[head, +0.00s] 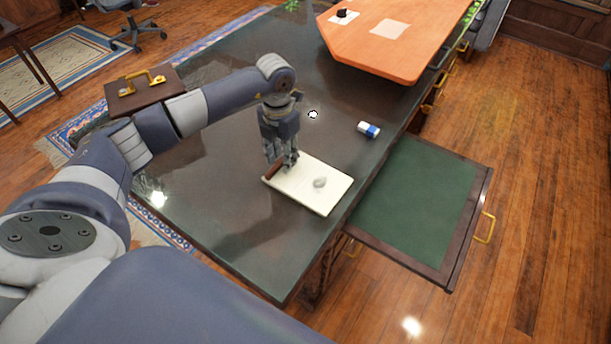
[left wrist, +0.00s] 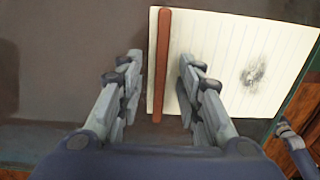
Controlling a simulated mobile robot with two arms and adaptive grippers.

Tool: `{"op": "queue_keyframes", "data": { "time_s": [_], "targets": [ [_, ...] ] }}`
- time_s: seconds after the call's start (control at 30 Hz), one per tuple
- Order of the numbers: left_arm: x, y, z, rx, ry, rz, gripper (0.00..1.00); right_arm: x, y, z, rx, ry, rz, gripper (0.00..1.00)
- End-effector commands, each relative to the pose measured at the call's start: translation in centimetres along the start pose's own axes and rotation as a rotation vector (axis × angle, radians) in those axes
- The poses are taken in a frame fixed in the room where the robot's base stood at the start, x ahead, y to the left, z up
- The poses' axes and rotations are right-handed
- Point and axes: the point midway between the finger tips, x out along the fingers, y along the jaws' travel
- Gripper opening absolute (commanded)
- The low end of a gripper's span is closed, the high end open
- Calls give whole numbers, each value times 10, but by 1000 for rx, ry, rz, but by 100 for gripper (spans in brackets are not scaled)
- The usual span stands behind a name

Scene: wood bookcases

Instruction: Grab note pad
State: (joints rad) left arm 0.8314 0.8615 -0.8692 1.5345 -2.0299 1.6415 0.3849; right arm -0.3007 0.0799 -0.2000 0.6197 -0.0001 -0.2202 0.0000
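The note pad (head: 325,188) lies flat on the dark desk top near its right edge. It has cream lined pages, a brown binding strip along its left side and a grey smudge on the page. My left gripper (head: 282,163) points down at the binding end. In the left wrist view the two fingers (left wrist: 157,90) are apart, one on each side of the brown strip (left wrist: 162,60); the right finger overlaps the page of the pad (left wrist: 225,50). I cannot tell whether the fingers touch the pad. My right gripper does not show in the head view.
The desk (head: 215,205) is mostly bare around the pad. A blue and white eraser (head: 369,130) and a small white object (head: 312,114) lie farther back. A green-topped pull-out panel (head: 415,200) sticks out right. An orange board (head: 400,45) covers the far end.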

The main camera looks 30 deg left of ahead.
Motion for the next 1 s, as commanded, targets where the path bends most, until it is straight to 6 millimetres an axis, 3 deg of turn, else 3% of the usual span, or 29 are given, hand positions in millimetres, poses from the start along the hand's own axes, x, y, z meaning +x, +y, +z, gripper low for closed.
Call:
{"op": "queue_keyframes", "data": {
  "time_s": [0.17,0.3,0.77,1.0],
  "targets": [
    [0,0,0,0,0,0,31,0,0,0,-1,0,0,27],
    [0,0,0,0,0,0,0,0,0,0,-1,0,0,27],
    [-3,0,1,0,-2,-1,0,1,0,0,-1,0,0,27],
    [-25,0,2,1,-6,0,0,7,0,0,0,1,0,27]
  ]
}}
